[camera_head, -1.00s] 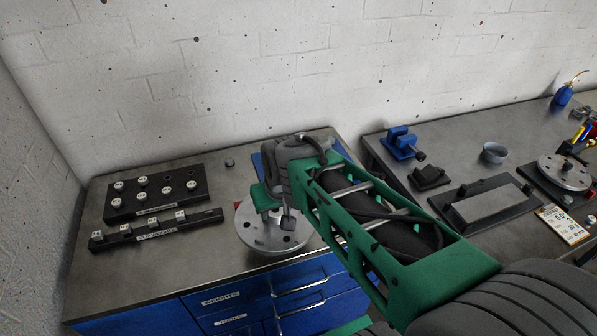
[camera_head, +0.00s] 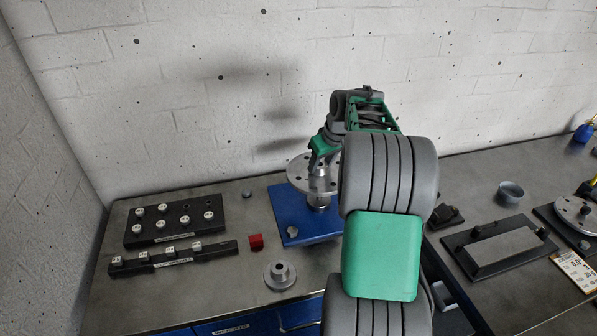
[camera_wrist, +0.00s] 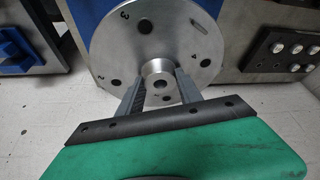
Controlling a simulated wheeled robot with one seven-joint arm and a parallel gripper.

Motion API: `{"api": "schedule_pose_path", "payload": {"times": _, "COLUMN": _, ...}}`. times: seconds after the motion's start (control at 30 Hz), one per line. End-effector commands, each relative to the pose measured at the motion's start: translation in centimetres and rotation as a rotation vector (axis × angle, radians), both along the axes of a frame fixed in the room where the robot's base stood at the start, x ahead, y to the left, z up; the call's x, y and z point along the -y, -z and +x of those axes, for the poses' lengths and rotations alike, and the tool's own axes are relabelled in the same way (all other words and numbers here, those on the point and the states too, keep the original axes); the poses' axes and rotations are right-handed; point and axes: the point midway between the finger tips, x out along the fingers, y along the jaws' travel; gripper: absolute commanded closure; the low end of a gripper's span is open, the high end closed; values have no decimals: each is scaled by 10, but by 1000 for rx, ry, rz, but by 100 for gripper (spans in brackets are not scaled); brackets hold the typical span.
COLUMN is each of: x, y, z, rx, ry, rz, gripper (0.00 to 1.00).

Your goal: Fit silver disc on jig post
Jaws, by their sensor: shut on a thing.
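The silver disc (camera_head: 300,177) is in the air above the blue jig base (camera_head: 286,208) in the head view. My gripper (camera_head: 322,162) is shut on its central hub from above. A short silver post (camera_head: 318,203) shows under the disc, over the blue base; the disc hides its top, so I cannot tell whether the two touch. In the wrist view the disc (camera_wrist: 185,30) shows its numbered face with several holes, and my gripper (camera_wrist: 159,82) has one finger on each side of the hub (camera_wrist: 158,68).
Two black racks (camera_head: 150,237) with small weights stand farther left. On the right bench are a black frame (camera_head: 470,255), a grey bowl (camera_head: 511,192) and another disc (camera_head: 578,213).

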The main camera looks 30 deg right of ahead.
Motion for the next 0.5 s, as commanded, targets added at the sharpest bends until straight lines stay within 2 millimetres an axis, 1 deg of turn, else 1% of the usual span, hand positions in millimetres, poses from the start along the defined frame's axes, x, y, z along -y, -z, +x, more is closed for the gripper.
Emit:
{"api": "schedule_pose_path", "payload": {"times": 0.03, "x": 4, "y": -3, "z": 1, "rx": 8, "ry": 1, "rz": -5, "gripper": 100}}
{"api": "schedule_pose_path", "payload": {"times": 0.17, "x": 7, "y": 4, "z": 0, "rx": 7, "ry": 5, "rz": -5, "gripper": 100}}
{"api": "schedule_pose_path", "payload": {"times": 0.27, "x": 8, "y": 12, "z": -1, "rx": 8, "ry": 6, "rz": -5, "gripper": 100}}
{"api": "schedule_pose_path", "payload": {"times": 0.5, "x": 5, "y": 40, "z": 1, "rx": 7, "ry": 3, "rz": -5, "gripper": 100}}
